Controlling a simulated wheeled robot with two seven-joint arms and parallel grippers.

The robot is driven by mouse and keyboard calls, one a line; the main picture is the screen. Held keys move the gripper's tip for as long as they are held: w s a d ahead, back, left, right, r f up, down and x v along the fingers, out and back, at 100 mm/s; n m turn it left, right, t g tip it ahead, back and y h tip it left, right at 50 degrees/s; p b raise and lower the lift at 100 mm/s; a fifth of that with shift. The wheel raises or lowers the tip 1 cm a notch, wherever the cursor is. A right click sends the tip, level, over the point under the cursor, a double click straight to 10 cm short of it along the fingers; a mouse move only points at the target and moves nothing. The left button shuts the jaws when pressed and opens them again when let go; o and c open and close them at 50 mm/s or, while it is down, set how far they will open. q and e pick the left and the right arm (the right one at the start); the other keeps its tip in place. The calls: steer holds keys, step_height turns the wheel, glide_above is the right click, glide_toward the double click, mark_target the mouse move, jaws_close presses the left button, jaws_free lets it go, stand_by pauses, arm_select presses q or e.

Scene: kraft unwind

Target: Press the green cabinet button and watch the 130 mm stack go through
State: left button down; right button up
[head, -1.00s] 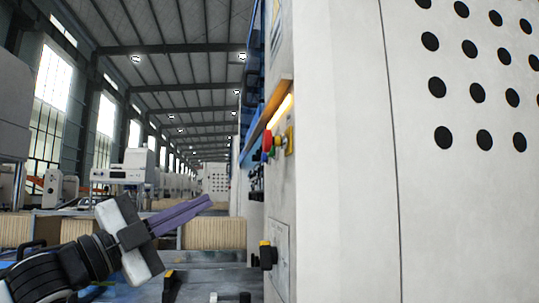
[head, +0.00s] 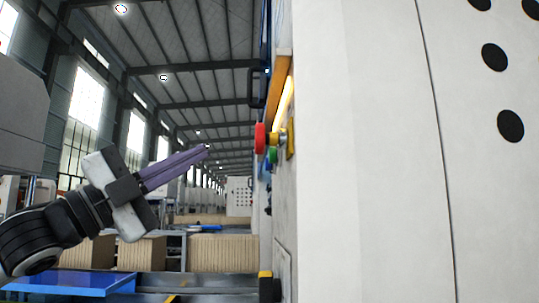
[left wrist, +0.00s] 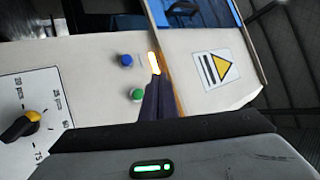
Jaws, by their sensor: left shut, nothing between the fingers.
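The green button (head: 272,155) sits on the side face of the white cabinet (head: 340,150), beside a larger red button (head: 260,137). In the left wrist view the green button (left wrist: 137,95) is just left of my purple fingertips, with a blue button (left wrist: 125,60) above it. My left gripper (head: 206,150) is shut and empty, its fingers pointing toward the button panel. In the head view a gap shows between fingertips and panel; contact is not visible. Layered tan stacks (head: 223,253) stand behind; I cannot tell which is the 130 mm one.
A black and yellow rotary knob (left wrist: 20,127) with a numbered dial is on the panel. A yellow warning label (left wrist: 218,68) and a lit strip (left wrist: 154,62) are near the buttons. A blue-topped surface (head: 75,283) lies low at left.

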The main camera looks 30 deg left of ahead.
mark_target(272, 155)
arm_select(q)
steer(key=w+d+p, duration=0.2)
steer(key=w+d, duration=0.2)
steer(key=d, duration=0.3)
steer(key=shift+w, duration=0.25)
stand_by(1.0)
steer(key=shift+d, duration=0.1)
stand_by(0.8)
steer(key=shift+w+d, duration=0.2)
steer(key=shift+d, duration=0.1)
